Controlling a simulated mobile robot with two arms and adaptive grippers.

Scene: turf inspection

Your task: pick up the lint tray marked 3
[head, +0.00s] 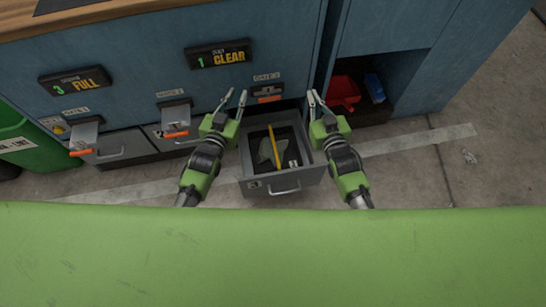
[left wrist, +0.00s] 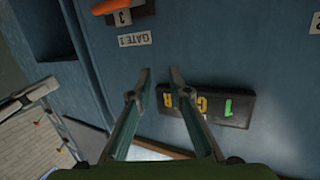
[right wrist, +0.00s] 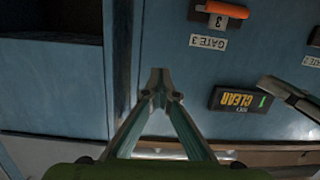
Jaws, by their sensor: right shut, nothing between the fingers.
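A grey lint tray (head: 299,180) is pulled out of the blue cabinet below the gate 3 lever (head: 266,91), between my grippers. The number on its front label is too small to read surely. It holds grey lint (head: 266,151) and a yellow bar (head: 275,146); its handle (head: 285,191) faces me. My left gripper (head: 235,100) is open and empty, above the tray's left back side; its fingers show apart in the left wrist view (left wrist: 160,78). My right gripper (head: 317,98) is shut and empty, above the right back side; its tips meet in the right wrist view (right wrist: 159,76).
Two more grey trays, the left (head: 122,147) and the middle (head: 184,143), sit in the cabinet. Signs read "3 FULL" (head: 76,82) and "1 CLEAR" (head: 218,54). A red bin (head: 343,92) stands in the right recess. A green bin (head: 40,143) is at left. Floor at right is open.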

